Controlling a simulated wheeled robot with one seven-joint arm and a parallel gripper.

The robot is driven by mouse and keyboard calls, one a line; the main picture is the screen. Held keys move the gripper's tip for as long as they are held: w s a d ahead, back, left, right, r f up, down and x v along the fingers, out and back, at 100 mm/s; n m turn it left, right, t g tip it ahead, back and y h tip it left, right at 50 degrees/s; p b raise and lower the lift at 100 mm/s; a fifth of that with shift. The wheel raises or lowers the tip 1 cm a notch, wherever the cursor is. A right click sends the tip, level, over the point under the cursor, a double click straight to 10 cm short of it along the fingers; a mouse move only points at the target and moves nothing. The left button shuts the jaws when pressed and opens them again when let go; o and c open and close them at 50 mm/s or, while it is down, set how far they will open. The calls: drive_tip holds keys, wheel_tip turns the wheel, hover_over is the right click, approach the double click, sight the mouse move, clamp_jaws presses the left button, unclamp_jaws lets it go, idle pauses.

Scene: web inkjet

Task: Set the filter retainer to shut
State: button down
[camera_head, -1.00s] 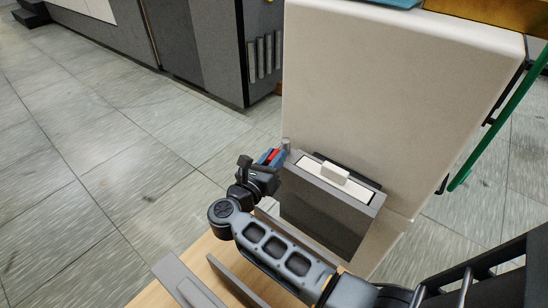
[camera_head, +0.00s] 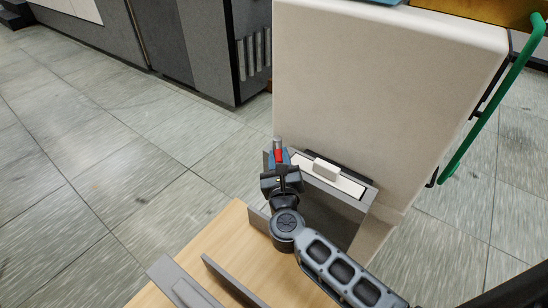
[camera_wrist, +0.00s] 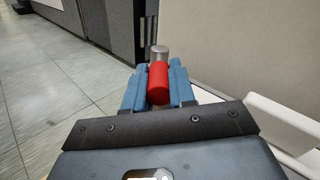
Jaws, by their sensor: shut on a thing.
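A red cylinder with a silver end (camera_wrist: 159,82), seemingly the handle of the filter retainer, lies between the blue fingers of my gripper (camera_wrist: 160,92) in the wrist view. The fingers are shut on its sides, and the silver end sticks out beyond them. In the head view my gripper (camera_head: 278,158) is at the left end of a grey box (camera_head: 368,197) on the pale machine. The box has a white top panel with a raised white block (camera_head: 327,169). My gripper hides how the red handle joins the box.
The tall pale machine body (camera_head: 385,85) stands behind the box. A green bar (camera_head: 490,105) runs along its right side. A wooden surface with grey upright strips (camera_head: 232,280) lies in front. Tiled floor (camera_head: 110,150) is open to the left, with dark grey cabinets beyond.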

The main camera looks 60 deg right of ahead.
drive_tip(key=shift+s+d+n+t+y, duration=0.3)
drive_tip(key=shift+s+n+t+y, duration=0.1)
drive_tip(key=shift+n+t+y, duration=0.5)
drive_tip(key=c, duration=0.9)
unclamp_jaws()
drive_tip(key=shift+c, duration=0.2)
drive_tip(key=b+v, duration=0.1)
drive_tip(key=v, duration=0.6)
drive_tip(key=shift+s+a+b, duration=0.25)
drive_tip(key=shift+s+b, duration=0.1)
